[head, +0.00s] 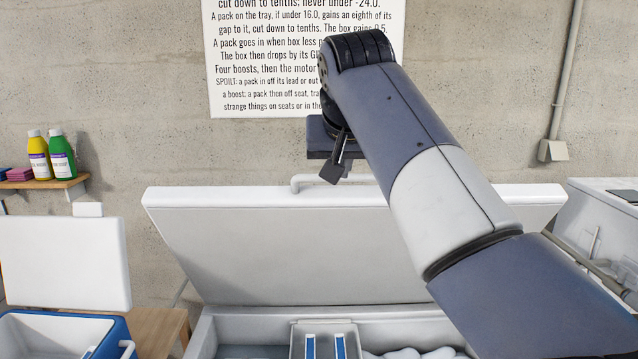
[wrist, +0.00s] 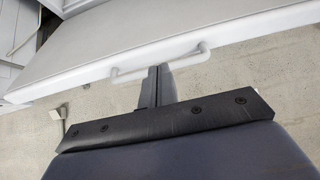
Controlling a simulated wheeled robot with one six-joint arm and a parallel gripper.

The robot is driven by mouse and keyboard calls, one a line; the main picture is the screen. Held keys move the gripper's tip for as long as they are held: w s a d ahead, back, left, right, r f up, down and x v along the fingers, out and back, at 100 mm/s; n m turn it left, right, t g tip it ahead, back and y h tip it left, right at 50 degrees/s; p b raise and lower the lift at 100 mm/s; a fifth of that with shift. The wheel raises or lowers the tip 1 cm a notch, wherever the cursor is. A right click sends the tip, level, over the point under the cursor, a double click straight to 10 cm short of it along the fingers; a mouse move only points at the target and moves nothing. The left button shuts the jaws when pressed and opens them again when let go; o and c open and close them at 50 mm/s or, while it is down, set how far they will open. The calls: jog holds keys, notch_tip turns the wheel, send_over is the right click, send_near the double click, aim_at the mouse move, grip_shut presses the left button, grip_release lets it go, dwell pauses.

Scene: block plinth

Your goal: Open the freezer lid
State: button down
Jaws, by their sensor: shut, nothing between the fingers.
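The white freezer lid (head: 290,250) stands raised and tilted back over the open freezer (head: 205,335) in the head view. Its bar handle (head: 310,181) is on the lid's upper edge; my arm hides part of it. In the wrist view the lid (wrist: 120,40) fills the top and its handle (wrist: 160,66) runs along the near edge. My gripper (head: 335,172) is shut and empty, pointing down by the handle. In the wrist view my gripper (wrist: 158,72) overlaps the handle's middle; I cannot tell whether they touch.
Inside the freezer are a tray with two blue-edged slots (head: 325,340) and white rounded packs (head: 410,353). A blue cool box (head: 105,335) with a raised white lid (head: 62,262) stands at left. Bottles (head: 62,155) sit on a wall shelf. A white unit (head: 600,215) stands at right.

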jog(key=p, duration=0.1)
send_near(338, 196)
notch_tip(338, 196, down, 4)
jog(key=shift+w+a+r+p, duration=0.3)
jog(key=shift+a+p, duration=0.05)
jog(key=shift+p, duration=0.05)
jog(key=shift+f, duration=0.1)
dwell(0.4)
